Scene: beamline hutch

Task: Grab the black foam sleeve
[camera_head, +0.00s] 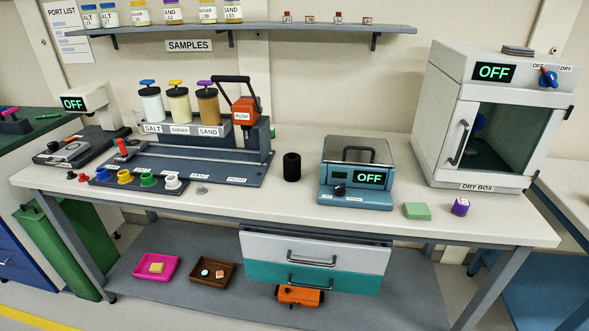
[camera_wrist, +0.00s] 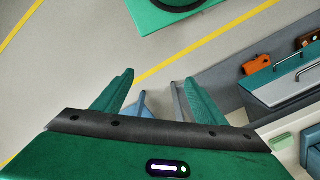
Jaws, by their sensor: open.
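The black foam sleeve (camera_head: 292,166) is a short dark cylinder. It stands upright on the white bench top in the head view, between the dispenser stand and the teal OFF device. My gripper (camera_wrist: 160,79) shows only in the wrist view. Its two green fingers are apart with nothing between them. It points down toward the floor, beside the bench, away from the sleeve. The sleeve is not visible in the wrist view.
The teal device (camera_head: 356,172) stands right of the sleeve, and the dispenser stand (camera_head: 195,150) stands left of it. Bench (camera_head: 265,205) in front of the sleeve is clear.

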